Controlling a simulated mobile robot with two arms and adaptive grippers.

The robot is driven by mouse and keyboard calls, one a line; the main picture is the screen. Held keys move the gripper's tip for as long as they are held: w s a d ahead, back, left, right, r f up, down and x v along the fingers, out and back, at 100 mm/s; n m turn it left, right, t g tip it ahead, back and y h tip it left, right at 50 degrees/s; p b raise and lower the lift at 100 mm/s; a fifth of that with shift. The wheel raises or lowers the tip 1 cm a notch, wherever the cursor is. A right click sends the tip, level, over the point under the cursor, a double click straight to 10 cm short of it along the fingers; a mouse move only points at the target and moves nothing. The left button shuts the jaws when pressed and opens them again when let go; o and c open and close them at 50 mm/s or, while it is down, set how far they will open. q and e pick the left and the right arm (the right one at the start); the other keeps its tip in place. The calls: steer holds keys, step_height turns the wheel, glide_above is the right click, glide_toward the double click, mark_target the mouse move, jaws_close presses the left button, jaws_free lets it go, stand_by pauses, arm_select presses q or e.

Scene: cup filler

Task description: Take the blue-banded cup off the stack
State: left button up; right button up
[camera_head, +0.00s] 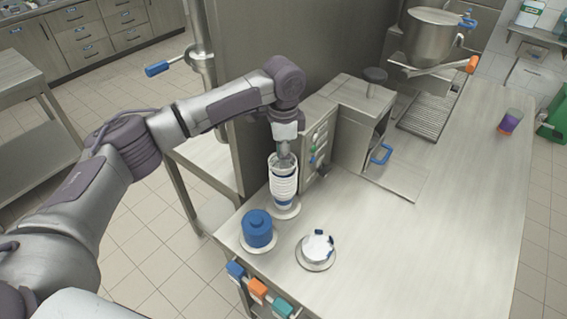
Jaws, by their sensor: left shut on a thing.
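The stack of white cups (284,184) stands upright on a round base at the left of the steel counter, and blue shows near its bottom and top. My left gripper (284,152) points straight down at the top of the stack. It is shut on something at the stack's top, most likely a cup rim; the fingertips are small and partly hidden. I cannot tell whether the held cup is apart from the rest. My right gripper is not in view.
A blue lidded container (257,229) stands just in front of the stack. A round white item with blue clips (318,248) sits to its right. A steel machine with a blue handle (381,154) stands right behind.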

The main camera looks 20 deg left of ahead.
arm_select(q)
step_height(320, 180, up, 8)
steer(key=shift+r+b, duration=0.1)
steer(key=shift+b, duration=0.7)
jaws_close()
steer(key=o, duration=1.4)
jaws_free()
steer(key=shift+c, duration=0.2)
